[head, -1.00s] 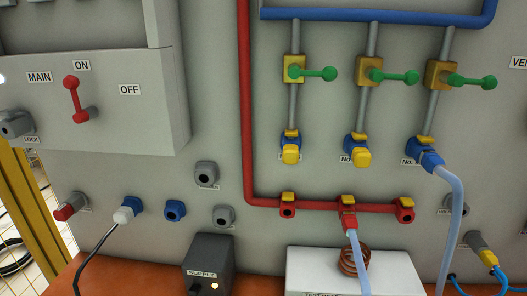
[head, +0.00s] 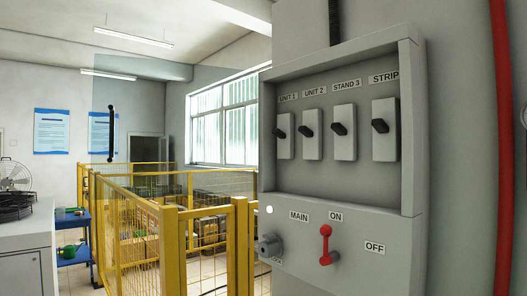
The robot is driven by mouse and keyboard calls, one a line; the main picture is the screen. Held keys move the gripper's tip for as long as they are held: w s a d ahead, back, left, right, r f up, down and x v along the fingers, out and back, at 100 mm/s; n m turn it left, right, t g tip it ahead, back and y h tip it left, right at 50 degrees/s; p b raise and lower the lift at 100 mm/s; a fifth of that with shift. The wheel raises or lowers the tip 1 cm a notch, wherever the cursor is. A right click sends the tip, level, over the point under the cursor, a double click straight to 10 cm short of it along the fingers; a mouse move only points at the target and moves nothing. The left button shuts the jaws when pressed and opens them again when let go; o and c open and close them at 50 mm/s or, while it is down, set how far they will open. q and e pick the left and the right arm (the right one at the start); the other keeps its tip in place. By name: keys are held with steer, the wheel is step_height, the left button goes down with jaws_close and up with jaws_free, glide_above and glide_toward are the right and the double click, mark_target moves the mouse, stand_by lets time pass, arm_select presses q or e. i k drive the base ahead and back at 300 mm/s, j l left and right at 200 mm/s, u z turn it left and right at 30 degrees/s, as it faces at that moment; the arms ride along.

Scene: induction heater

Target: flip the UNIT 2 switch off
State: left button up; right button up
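The UNIT 2 switch (head: 312,134) is the second from the left in a row in the grey switch box (head: 340,192) on the wall. It is a pale plate with a black lever, and the lever points up and to the left. The UNIT 2 label (head: 314,92) is above it. The UNIT 1 switch (head: 285,136), the STAND 3 switch (head: 344,132) and the STRIP switch (head: 385,130) stand beside it, with levers tilted much the same way. Neither of my grippers is in the head view.
A red MAIN lever (head: 326,245) sits below the switches, its knob up near ON. A grey LOCK fitting (head: 269,246) is left of it. A clear panel with a black handle (head: 111,133) stands out left of the box. Yellow fencing (head: 170,245) is behind; a red pipe (head: 502,150) runs at right.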

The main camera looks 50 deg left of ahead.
mark_target(304, 130)
steer(key=u, duration=1.3)
steer(key=i+j+u, duration=0.1)
steer(key=u, duration=0.35)
steer(key=i+j+u, duration=0.1)
steer(key=u, duration=0.3)
steer(key=i+j+u, duration=0.1)
steer(key=u, duration=0.35)
steer(key=i+u, duration=0.1)
steer(key=u, duration=0.3)
steer(key=i+j, duration=0.1)
steer(key=i, duration=1.8)
steer(key=i+z, duration=0.2)
steer(key=z, duration=0.3)
steer(key=i+j+z, duration=0.1)
steer(key=z, duration=0.4)
steer(key=i+j+z, duration=0.2)
steer(key=z, duration=2.75)
